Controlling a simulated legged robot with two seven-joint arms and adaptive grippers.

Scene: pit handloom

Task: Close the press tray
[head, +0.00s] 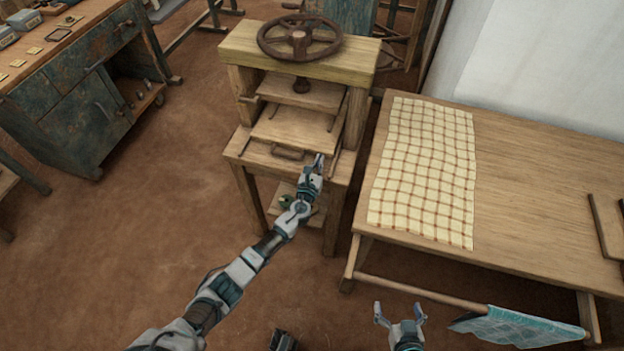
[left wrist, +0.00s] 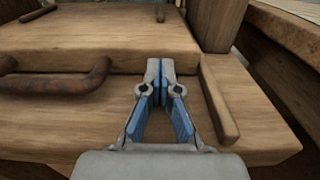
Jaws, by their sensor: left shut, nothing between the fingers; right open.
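The wooden press (head: 300,60) stands at the upper middle of the head view, with a dark handwheel on top. Its tray (head: 296,127) sticks out toward me, with a dark handle (head: 287,153) at its front. In the left wrist view the tray's front edge (left wrist: 105,62) spans the picture and the handle (left wrist: 60,83) is at the left. My left gripper (head: 318,160) is shut and empty, its fingertips (left wrist: 160,65) at the tray's front edge, right of the handle. Whether they touch it I cannot tell. My right gripper (head: 400,310) is open and empty, low in the head view.
A wooden table (head: 540,170) with a checked cloth (head: 425,170) stands right of the press. A worn blue cabinet (head: 85,100) is at the left. A rail (left wrist: 220,100) lies beside my left fingers. The brown floor left of the press is clear.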

